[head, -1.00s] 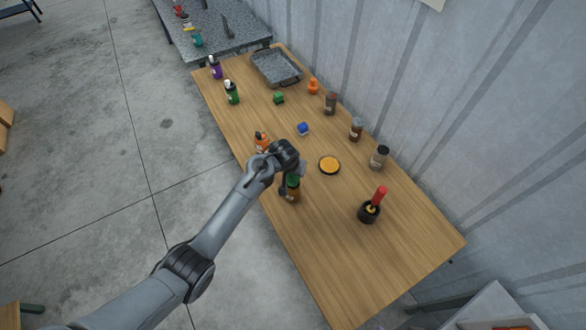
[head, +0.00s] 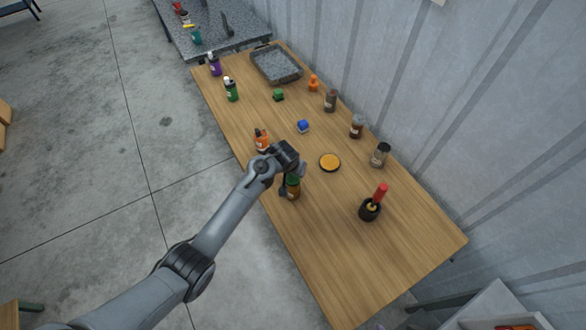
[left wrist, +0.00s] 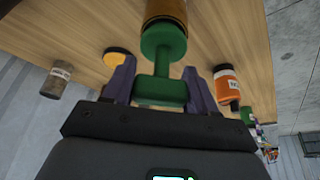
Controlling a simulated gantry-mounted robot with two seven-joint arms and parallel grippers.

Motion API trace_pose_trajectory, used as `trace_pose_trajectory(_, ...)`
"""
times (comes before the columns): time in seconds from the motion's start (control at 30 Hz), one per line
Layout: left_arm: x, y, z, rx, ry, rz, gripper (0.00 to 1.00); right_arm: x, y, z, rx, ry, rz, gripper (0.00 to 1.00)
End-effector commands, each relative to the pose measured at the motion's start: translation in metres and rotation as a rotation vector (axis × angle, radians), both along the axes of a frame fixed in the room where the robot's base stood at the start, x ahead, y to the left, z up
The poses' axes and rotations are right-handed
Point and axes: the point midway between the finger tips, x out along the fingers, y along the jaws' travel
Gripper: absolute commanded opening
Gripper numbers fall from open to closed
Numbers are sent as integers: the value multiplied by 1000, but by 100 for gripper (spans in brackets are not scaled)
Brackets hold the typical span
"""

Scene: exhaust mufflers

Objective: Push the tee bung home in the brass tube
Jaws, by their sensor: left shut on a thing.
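The green tee bung (left wrist: 162,64) has a round head, a short stem and a crossbar. My left gripper (left wrist: 158,74) is shut on its crossbar in the left wrist view. The brass tube (head: 292,193) stands upright on the table near its front-left edge, and its brownish side also shows at the top of the left wrist view (left wrist: 166,10). The bung's round head is at the tube's mouth, in line with it. How deep it sits is hidden. In the head view my left gripper (head: 291,172) is above the tube, over the green bung.
An orange-labelled bottle (head: 262,141) stands close beside my left gripper. An orange disc (head: 330,162), a blue block (head: 303,126) and a black pot with a red-handled thing (head: 370,210) are nearby. Jars line the wall side. The table's near right end is clear.

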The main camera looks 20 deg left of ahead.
Motion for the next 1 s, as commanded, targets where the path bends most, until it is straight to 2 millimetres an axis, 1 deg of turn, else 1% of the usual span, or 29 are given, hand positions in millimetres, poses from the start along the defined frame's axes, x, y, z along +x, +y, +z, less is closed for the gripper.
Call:
trace_pose_trajectory(0.03, -1, 0, -3, 0, 2, 0, 11, 0, 0, -2, -1, 0, 1, 95)
trace_pose_trajectory(0.5, -1, 0, -15, 0, 3, -1, 11, 0, -2, -8, -10, 1, 6, 95)
trace_pose_trajectory(0.8, -1, 0, -14, 0, 2, -1, 11, 0, -1, -7, -6, 0, 4, 95)
trace_pose_trajectory(0.83, -1, 0, -14, 0, 2, -1, 58, 0, -1, -7, -5, 0, 4, 95)
trace_pose_trajectory(1.0, -1, 0, -14, 0, 2, -1, 85, 0, 0, -7, -2, 1, 2, 95)
